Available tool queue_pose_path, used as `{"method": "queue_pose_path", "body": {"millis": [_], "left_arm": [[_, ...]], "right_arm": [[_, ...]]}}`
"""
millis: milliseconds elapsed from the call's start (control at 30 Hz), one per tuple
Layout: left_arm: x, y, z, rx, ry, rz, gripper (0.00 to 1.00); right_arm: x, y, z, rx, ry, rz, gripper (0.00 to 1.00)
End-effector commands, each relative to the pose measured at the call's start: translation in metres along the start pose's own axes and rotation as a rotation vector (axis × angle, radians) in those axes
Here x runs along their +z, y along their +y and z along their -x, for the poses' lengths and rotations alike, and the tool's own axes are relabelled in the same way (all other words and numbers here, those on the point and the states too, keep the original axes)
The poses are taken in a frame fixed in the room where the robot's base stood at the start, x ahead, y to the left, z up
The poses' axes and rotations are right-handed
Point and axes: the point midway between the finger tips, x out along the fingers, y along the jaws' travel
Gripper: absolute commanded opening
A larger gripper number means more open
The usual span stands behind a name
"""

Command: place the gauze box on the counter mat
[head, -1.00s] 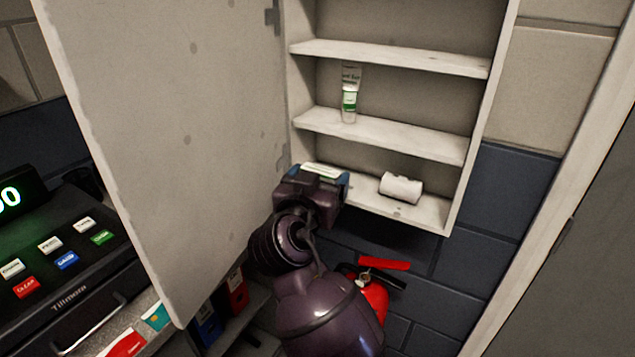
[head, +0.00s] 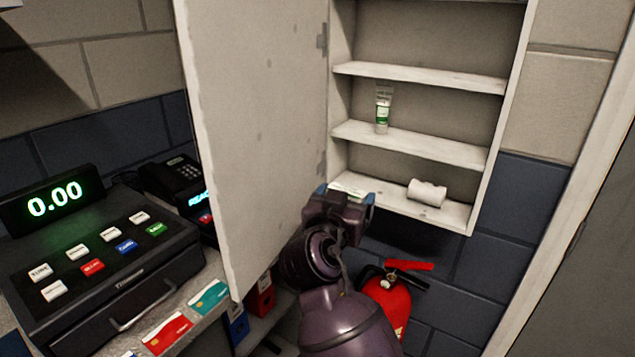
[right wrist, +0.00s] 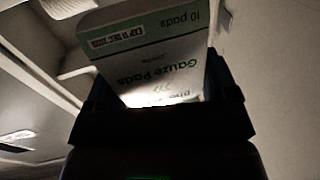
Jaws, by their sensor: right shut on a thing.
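My right gripper (head: 346,200) is shut on the gauze box (head: 348,189), at the left front of the cabinet's bottom shelf. In the head view only a thin white and green strip of the box shows beyond the gripper. In the right wrist view the white and green box (right wrist: 155,65) fills the space between the fingers, its "Gauze Pads" print upside down. I cannot make out the counter mat; part of the counter (head: 205,325) shows at lower left. My left gripper is not in view.
The open cabinet door (head: 260,130) stands between the gripper and the cash register (head: 110,260). A white roll (head: 427,193) lies on the bottom shelf, and a tube (head: 383,110) stands above. A fire extinguisher (head: 388,300) is below. Cards (head: 168,333) lie on the counter.

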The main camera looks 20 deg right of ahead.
Motion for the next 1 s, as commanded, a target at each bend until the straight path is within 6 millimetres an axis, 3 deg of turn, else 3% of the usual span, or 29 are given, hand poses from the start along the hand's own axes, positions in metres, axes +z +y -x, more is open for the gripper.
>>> {"method": "queue_pose_path", "body": {"millis": [233, 433, 700, 1000], "left_arm": [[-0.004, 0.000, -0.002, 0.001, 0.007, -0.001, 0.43], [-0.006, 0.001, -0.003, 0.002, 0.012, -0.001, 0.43], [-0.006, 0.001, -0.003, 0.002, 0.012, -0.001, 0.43], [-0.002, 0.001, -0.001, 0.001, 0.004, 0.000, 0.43]], "right_arm": [[0.012, 0.004, -0.001, -0.044, -0.001, 0.004, 0.57], [0.053, 0.015, 0.003, -0.219, -0.002, 0.009, 0.57], [0.111, 0.036, 0.034, -0.505, -0.004, 0.006, 0.57], [0.136, 0.051, 0.060, -0.662, 0.001, 0.001, 0.57]]}}
